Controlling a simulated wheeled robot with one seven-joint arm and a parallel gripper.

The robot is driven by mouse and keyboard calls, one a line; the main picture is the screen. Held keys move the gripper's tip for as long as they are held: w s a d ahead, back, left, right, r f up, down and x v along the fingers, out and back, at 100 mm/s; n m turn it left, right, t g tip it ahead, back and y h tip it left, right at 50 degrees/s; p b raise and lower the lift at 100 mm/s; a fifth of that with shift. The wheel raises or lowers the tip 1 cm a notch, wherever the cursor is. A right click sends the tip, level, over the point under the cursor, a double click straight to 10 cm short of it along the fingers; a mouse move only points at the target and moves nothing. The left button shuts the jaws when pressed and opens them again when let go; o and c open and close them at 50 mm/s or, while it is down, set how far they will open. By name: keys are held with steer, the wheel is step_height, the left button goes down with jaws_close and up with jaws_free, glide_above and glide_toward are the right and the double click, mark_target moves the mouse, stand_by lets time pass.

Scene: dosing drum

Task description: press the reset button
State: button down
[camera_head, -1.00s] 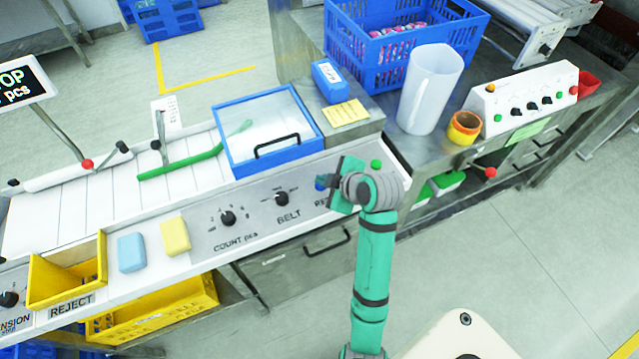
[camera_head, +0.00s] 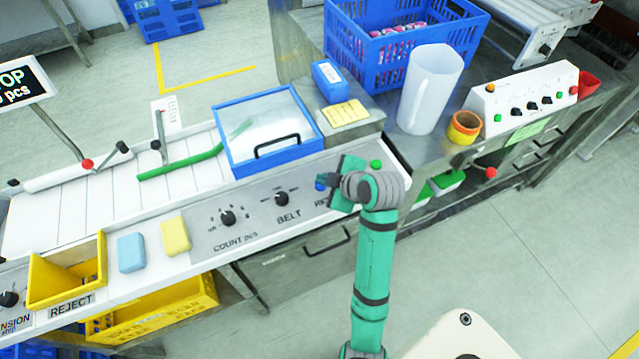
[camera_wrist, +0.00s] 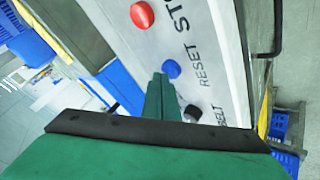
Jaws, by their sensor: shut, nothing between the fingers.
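The blue reset button (camera_wrist: 171,69) is on the pale panel beside the word RESET in the wrist view. In the head view a bit of the blue button (camera_head: 320,184) shows at the left of my gripper, and its label is partly covered. My gripper (camera_head: 334,188) is shut and empty, over the panel's right part. In the wrist view its green fingertips (camera_wrist: 159,80) end right beside the blue button. I cannot tell whether they touch it.
A red stop button (camera_wrist: 142,14) and a black belt knob (camera_wrist: 192,113) flank the reset button. A blue lidded box (camera_head: 268,130) stands behind the panel. A white jug (camera_head: 430,90) and an orange-yellow roll (camera_head: 464,128) stand to the right.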

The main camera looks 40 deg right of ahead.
mark_target(323, 187)
steer(key=shift+r, duration=0.45)
steer(key=shift+r, duration=0.15)
steer(key=shift+r, duration=2.35)
steer(key=shift+w, duration=0.1)
